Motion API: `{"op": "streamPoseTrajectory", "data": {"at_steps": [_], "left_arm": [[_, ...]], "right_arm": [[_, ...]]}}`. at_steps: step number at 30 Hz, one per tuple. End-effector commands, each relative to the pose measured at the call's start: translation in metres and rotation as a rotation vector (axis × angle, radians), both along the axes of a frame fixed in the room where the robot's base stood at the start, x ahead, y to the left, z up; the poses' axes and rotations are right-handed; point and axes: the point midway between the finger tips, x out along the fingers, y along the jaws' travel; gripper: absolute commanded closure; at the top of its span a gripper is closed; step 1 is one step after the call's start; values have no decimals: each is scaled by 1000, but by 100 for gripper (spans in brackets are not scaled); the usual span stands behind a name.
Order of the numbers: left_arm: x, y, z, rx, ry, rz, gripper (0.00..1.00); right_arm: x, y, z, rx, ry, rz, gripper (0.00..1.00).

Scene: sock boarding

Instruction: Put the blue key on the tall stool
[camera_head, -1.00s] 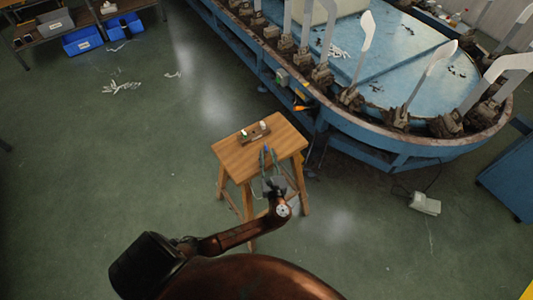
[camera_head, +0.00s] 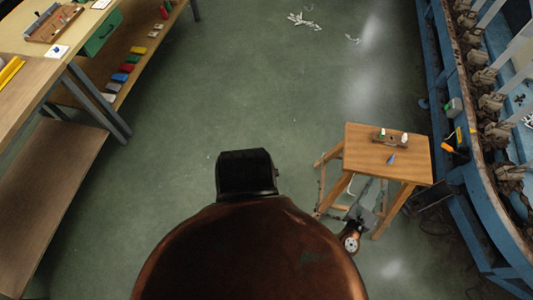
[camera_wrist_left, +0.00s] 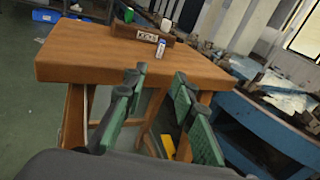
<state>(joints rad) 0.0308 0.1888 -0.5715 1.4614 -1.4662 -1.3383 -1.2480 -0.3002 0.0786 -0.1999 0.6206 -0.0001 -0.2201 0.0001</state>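The blue key (camera_head: 391,159) rests on the wooden top of the tall stool (camera_head: 362,147), near the edge closest to me. It also shows in the left wrist view as a small upright blue and white piece (camera_wrist_left: 140,73), apart from the fingers. My left gripper (camera_head: 367,188) is in front of the stool's near edge. In the left wrist view its green-padded fingers (camera_wrist_left: 157,82) are spread with nothing between them. My right gripper is in neither view.
A small wooden block (camera_head: 389,139) with green and white pieces stands farther back on the stool. The blue machine (camera_head: 450,165) is close on the right. A wooden workbench (camera_head: 85,50) with a lower shelf is on the left. The floor between is largely clear.

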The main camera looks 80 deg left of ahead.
Motion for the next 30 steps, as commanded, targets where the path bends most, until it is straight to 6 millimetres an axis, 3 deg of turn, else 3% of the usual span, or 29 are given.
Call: {"op": "streamPoseTrajectory", "data": {"at_steps": [9, 14, 18, 25, 30], "left_arm": [[14, -11, -32, -751, -170, -36, 75], [18, -24, -39, -1078, -262, -30, 75], [16, -33, -56, -1326, -316, 4, 75], [-10, -35, -140, -1582, -308, 162, 75], [-46, -27, -214, -1661, -270, 312, 75]], "right_arm": [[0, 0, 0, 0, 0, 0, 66], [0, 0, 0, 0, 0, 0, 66], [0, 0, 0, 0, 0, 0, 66], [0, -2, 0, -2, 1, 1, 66], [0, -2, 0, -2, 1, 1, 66]]}}
